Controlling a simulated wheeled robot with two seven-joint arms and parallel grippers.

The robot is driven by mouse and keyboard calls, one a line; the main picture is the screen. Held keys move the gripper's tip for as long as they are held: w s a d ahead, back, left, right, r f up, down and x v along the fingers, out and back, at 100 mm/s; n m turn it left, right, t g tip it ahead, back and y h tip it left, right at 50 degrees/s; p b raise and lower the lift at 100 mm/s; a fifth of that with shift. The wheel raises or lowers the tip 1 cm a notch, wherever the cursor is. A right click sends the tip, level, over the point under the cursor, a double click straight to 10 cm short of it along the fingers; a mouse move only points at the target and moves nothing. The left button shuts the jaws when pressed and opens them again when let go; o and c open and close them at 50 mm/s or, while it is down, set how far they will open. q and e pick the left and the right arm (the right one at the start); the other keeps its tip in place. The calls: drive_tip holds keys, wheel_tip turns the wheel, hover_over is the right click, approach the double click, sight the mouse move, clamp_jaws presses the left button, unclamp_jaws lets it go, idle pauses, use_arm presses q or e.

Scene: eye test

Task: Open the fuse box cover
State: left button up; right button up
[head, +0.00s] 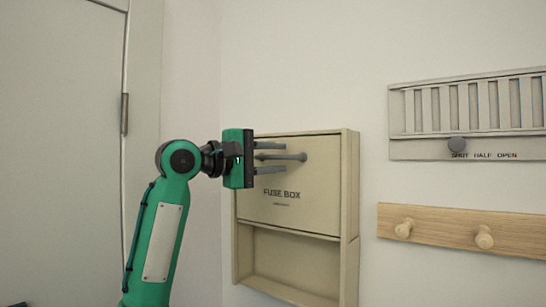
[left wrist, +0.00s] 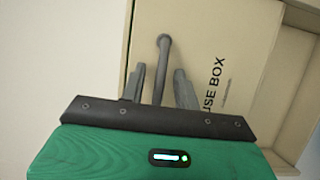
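The beige fuse box (head: 349,215) hangs on the wall in the middle of the head view. Its flat cover (head: 315,185), lettered "FUSE BOX", spans the upper part; the cover also shows in the left wrist view (left wrist: 200,35). Below the cover's lower edge is an open recess. A grey bar handle (head: 292,157) lies near the top of the cover. My left gripper (head: 284,158) is open, one finger above and one below the handle. In the left wrist view the handle (left wrist: 164,60) runs between the fingers, with gaps on both sides. My right gripper is out of view.
A pale door (head: 60,150) stands at the left.

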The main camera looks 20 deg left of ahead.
use_arm(q)
clamp_jaws()
wheel_tip(320, 180, down, 17)
drive_tip(key=b, duration=0.9)
drive_tip(key=shift+r, duration=0.2)
unclamp_jaws()
